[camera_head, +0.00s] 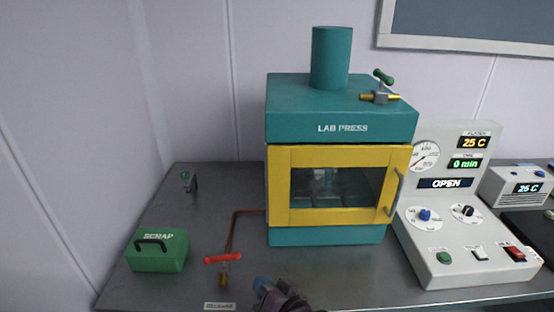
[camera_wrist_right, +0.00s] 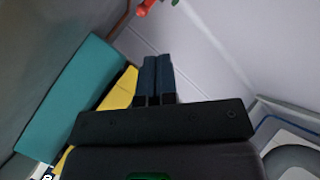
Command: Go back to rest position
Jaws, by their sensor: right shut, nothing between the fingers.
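My right gripper (camera_head: 264,287) shows at the bottom middle of the head view, in front of the lab press and over the table's front area. In the right wrist view its two dark blue fingers (camera_wrist_right: 155,80) are together with nothing between them. The teal lab press (camera_head: 342,110) stands on the table with its yellow-framed window door (camera_head: 340,217) closed. My left gripper is in neither view.
A green scrap box (camera_head: 157,254) sits at the left of the table (camera_head: 205,205). A red-handled valve (camera_head: 223,259) on a copper pipe is close to my right gripper. A white control panel (camera_head: 470,225) reading OPEN stands right of the press, with a smaller display box (camera_head: 520,187) beyond it.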

